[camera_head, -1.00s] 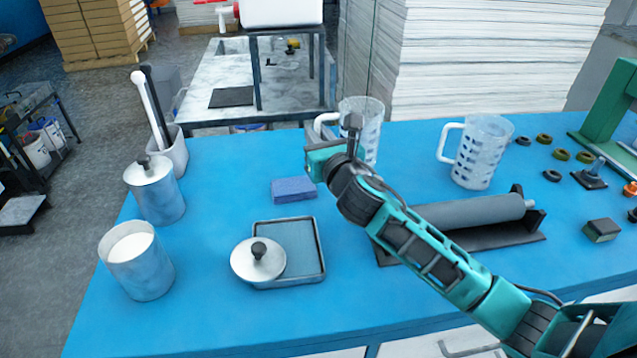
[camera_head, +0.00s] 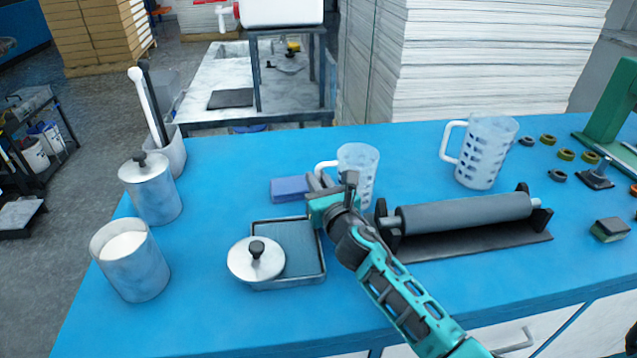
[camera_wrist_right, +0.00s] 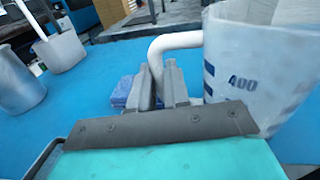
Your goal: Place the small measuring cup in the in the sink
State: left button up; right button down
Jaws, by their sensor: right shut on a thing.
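The small measuring cup (camera_head: 360,170), clear white with dark marks, is in the middle of the blue table area in the head view. My right gripper (camera_head: 322,182) is shut on its white handle. In the right wrist view the handle (camera_wrist_right: 178,42) runs down behind the fingertips (camera_wrist_right: 162,75), and the cup (camera_wrist_right: 238,80) stands roughly upright to their right, marked 400. I cannot tell whether its base touches the table. A pale, marbled worktop (camera_head: 218,72) lies behind the table; I cannot tell whether its recess is the sink. My left gripper is out of view.
A larger measuring cup (camera_head: 483,152) stands to the right, behind a grey roller (camera_head: 465,213). A blue sponge (camera_head: 289,188) and a tray (camera_head: 305,245) with a lid (camera_head: 256,260) lie near my gripper. Metal canisters (camera_head: 131,262) stand at the left.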

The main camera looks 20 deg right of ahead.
jog(key=shift+f, duration=0.1)
jog(key=c, duration=1.6)
grip_release()
jog(key=shift+f, duration=0.1)
jog(key=o, duration=0.5)
